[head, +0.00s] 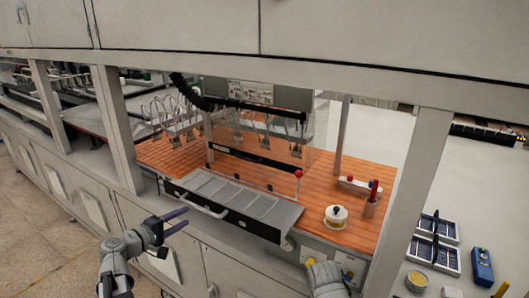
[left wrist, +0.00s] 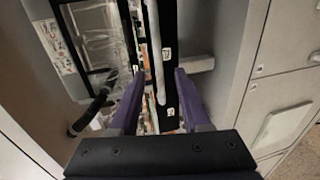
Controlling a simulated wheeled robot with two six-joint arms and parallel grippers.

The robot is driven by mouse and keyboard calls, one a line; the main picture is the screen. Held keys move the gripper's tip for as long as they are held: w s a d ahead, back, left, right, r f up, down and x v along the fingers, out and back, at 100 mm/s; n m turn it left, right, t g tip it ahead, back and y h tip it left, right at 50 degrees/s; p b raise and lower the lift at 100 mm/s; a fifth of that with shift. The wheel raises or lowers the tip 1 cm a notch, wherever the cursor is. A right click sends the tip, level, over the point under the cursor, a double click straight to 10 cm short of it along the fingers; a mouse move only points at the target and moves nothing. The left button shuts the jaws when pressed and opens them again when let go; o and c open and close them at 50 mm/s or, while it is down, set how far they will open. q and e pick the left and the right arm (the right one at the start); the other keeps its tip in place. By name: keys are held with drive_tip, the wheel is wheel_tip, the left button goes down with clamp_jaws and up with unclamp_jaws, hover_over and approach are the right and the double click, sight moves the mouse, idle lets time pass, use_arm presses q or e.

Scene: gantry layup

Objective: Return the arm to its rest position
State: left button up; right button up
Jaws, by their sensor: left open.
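My left gripper (head: 187,218) is in the lower left of the head view, in front of the cabinet fronts and below the bench's front edge. Its two purple fingers are apart with nothing between them. In the left wrist view the same open gripper (left wrist: 159,72) points toward the bench edge, and its fingers touch nothing that I can make out. A grey rounded part of my right arm shows at the bottom of the head view; its gripper jaws are not visible.
A grey tray (head: 177,184) with a handle sits at the front of the orange bench top (head: 378,203). A white spool (head: 336,217) and a red-topped holder (head: 369,206) stand to the right. Frame posts (head: 119,135) and (head: 420,170) flank the opening. The floor at left is clear.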

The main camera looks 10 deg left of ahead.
use_arm(q)
drive_tip(key=s+d+f+m+g, duration=0.1)
drive_tip(key=d+f+m+g, duration=0.4)
drive_tip(key=d, duration=0.4)
drive_tip(key=s+d+f+m+g, duration=0.2)
drive_tip(key=d+f+m+g, duration=0.1)
drive_tip(key=d+f, duration=0.4)
drive_tip(key=s+d+f+m+g+y+b, duration=0.1)
drive_tip(key=s+d+f+m+g+y, duration=0.2)
drive_tip(key=s+d+m, duration=0.2)
drive_tip(key=s+d+f+m+g+y+b, duration=0.1)
drive_tip(key=s+d+f+m+g+y, duration=0.2)
drive_tip(key=s+d, duration=0.5)
drive_tip(key=d+f+m, duration=0.1)
drive_tip(key=d, duration=0.3)
drive_tip(key=shift+s+f+m+g+y, duration=0.15)
drive_tip(key=shift+f+m+g+y, duration=0.15)
drive_tip(key=shift+m+g, duration=0.1)
